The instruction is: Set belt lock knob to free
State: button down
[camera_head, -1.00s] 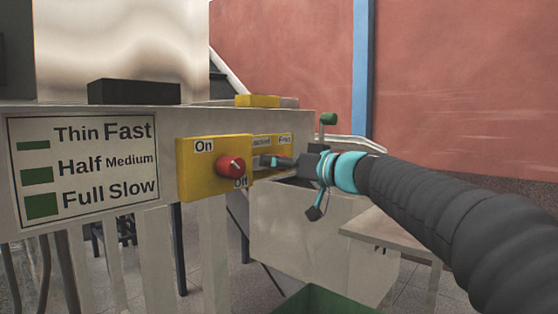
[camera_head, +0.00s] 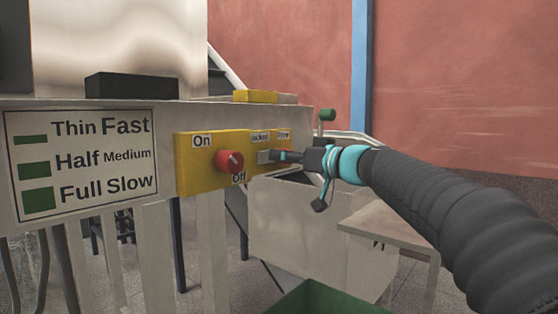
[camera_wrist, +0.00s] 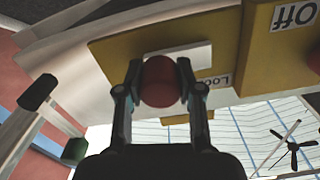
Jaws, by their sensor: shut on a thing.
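The belt lock knob is a red round knob (camera_wrist: 162,82) between my fingertips in the wrist view. My gripper (camera_wrist: 161,75) is shut on it, one finger on each side. In the head view my gripper (camera_head: 280,156) reaches the right part of the yellow panel (camera_head: 206,180), below the "Locked" label (camera_head: 261,136) and "Free" label (camera_head: 283,134). The knob itself is hidden there by the gripper. Which label the knob points to cannot be told.
A red On/Off knob (camera_head: 229,161) sits close left on the same panel. A green-tipped lever (camera_head: 327,115) stands just right of my gripper. A speed sign (camera_head: 83,165) is at left. A green bin (camera_head: 325,300) is below, and a pale table (camera_head: 385,228) at right.

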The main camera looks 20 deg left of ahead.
jog(key=shift+w+d+r, duration=0.15)
jog(key=shift+w+d, duration=0.1)
jog(key=shift+w, duration=0.4)
jog(key=c, duration=0.7)
grip_release()
jog(key=shift+w, duration=0.1)
jog(key=shift+d, duration=0.15)
jog(key=v, duration=1.2)
